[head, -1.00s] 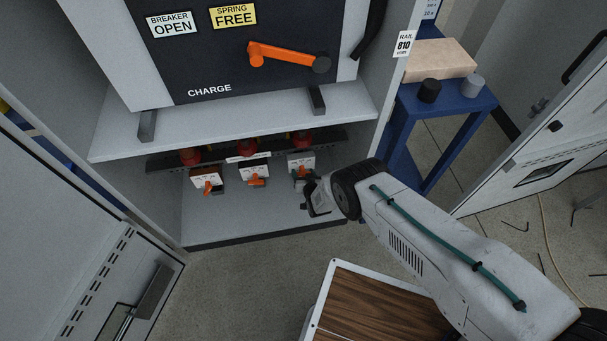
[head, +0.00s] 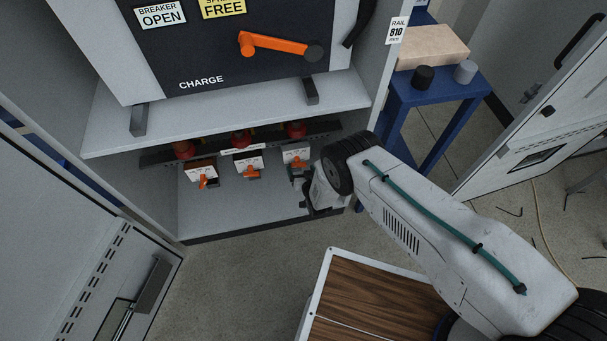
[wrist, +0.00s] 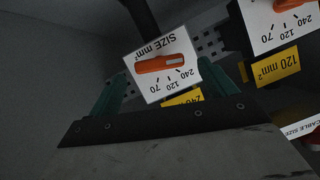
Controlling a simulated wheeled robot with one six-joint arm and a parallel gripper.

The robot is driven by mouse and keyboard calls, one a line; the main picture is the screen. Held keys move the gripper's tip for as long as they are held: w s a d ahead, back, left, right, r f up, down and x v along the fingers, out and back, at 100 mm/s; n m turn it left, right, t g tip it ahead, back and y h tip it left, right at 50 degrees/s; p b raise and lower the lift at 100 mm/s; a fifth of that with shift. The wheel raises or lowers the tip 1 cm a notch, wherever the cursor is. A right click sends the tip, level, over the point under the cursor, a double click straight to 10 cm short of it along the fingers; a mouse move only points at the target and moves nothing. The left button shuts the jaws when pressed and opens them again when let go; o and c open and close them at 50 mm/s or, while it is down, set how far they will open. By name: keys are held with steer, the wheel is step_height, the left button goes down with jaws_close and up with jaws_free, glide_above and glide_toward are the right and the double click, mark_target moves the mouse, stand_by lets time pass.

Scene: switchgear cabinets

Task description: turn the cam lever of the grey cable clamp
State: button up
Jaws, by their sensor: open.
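Three clamps with white size plates and orange levers hang in a row in the cabinet's lower bay: left (head: 200,174), middle (head: 249,161) and right (head: 295,157). I cannot tell by colour which is the grey one. My gripper (head: 304,191) is just below the right clamp in the head view. In the wrist view my gripper (wrist: 160,88) is open, its teal fingers on either side of one white plate (wrist: 180,72). That plate's orange lever (wrist: 160,64) lies nearly level across it, above the marks 70, 120 and 240. Whether a finger touches it is unclear.
A neighbouring plate (wrist: 282,20) with a yellow 120 mm² tag (wrist: 277,67) is at the wrist view's right. The shelf (head: 230,112) is above the clamps. A blue stand (head: 435,95) is right of the cabinet. The bay floor (head: 235,208) is clear.

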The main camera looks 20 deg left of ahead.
steer(key=shift+v, duration=1.6)
